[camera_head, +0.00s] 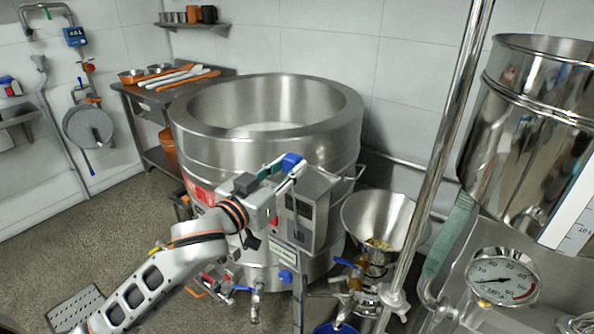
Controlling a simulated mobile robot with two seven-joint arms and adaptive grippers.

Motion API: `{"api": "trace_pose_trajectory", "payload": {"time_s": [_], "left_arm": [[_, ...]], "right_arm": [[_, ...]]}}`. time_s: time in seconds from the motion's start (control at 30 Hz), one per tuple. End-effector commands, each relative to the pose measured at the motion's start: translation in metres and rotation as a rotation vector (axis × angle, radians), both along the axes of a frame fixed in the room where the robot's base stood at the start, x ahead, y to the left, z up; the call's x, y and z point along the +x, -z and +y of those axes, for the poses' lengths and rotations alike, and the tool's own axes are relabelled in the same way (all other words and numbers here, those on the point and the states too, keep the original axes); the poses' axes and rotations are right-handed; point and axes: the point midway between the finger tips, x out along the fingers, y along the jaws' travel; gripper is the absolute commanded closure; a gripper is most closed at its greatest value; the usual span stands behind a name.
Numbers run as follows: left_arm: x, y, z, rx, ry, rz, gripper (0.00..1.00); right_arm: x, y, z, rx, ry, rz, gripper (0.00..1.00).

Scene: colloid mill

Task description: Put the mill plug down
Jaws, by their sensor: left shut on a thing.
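My left gripper (282,175) comes in from the lower left and is shut on a small blue piece, which I take to be the mill plug (292,160). It is held in the air in front of the large steel vat. The gripper and wrist hide part of the plug, and no cord can be made out clearly. Behind and to the right, a steel funnel-shaped hopper (362,212) with pale stuff inside sits on what looks like the mill. My right gripper does not show.
The steel vat (180,150) fills the middle, with a control box (322,212) close to my gripper. A vertical steel pole (450,120), a steel tank (520,130) and a gauge (502,278) crowd the right. A side table (135,95) holds utensils. Floor at left is mostly clear.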

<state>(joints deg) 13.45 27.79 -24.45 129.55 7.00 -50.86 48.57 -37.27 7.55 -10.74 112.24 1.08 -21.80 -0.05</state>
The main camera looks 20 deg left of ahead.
Motion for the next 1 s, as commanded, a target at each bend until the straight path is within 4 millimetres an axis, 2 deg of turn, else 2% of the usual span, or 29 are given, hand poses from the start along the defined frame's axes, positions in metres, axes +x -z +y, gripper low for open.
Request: {"api": "trace_pose_trajectory", "payload": {"time_s": [0.03,0.3,0.4,0.53,0.67,1.0], "left_arm": [[0.007,-0.021,0.0,0.003,0.009,-0.009,1.0],[0.044,-0.107,0.001,0.004,0.06,-0.008,1.0],[0.053,-0.13,0.004,0.003,0.069,-0.005,1.0],[0.059,-0.147,0.008,0.001,0.073,-0.002,1.0],[0.061,-0.141,0.01,0.0,0.074,0.002,1.0],[0.061,-0.061,0.009,-0.001,0.074,0.004,1.0]], "right_arm": [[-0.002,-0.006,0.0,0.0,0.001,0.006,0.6],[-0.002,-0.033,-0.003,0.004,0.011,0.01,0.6],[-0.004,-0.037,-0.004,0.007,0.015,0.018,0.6],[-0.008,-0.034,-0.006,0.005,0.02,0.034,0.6],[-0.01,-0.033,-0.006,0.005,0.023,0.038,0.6],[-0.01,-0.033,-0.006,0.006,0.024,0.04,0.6]]}}
